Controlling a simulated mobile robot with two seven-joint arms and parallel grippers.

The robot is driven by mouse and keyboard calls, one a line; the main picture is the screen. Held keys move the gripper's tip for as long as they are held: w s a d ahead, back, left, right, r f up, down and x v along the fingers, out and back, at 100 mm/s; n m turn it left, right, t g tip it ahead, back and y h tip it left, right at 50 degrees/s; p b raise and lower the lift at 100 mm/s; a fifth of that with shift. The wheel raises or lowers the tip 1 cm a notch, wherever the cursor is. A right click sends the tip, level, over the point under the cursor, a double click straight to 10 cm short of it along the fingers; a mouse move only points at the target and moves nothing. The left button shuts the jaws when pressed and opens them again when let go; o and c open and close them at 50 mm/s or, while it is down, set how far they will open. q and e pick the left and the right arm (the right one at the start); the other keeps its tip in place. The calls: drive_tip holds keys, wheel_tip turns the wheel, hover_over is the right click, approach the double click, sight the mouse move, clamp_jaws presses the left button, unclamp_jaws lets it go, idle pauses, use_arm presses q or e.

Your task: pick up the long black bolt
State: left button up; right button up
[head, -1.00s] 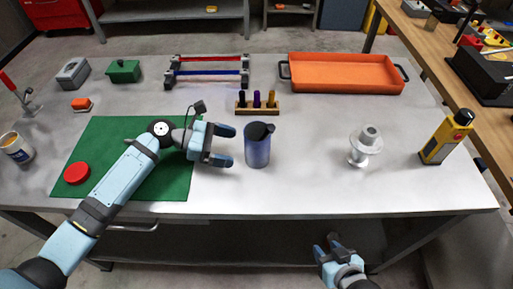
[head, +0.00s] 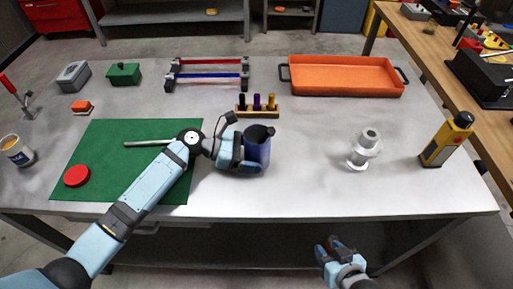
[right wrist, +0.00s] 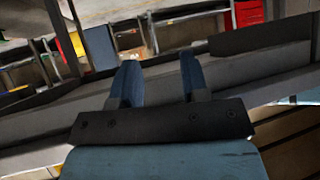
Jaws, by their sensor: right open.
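A small wooden rack (head: 258,113) stands near the middle of the table, holding three upright bolts. The left one is black (head: 242,102), the middle one is purple (head: 257,102) and the right one is dark yellow (head: 271,102). My left gripper (head: 243,158) is at the dark blue pitcher (head: 260,146), just in front of the rack. Its fingers reach beside the pitcher, partly hidden, and I cannot tell whether they grip it. My right gripper (head: 330,245) is open and empty in front of the table's front edge; its two fingers show apart in the right wrist view (right wrist: 157,80).
A green mat (head: 100,150) bears a red disc (head: 77,175) and a pale rod (head: 148,143). An orange tray (head: 340,76) is behind, right. A grey spool-like part (head: 363,149) and a yellow device (head: 447,140) stand right. Table between pitcher and spool is clear.

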use_arm(q)
drive_tip(key=c, duration=0.5)
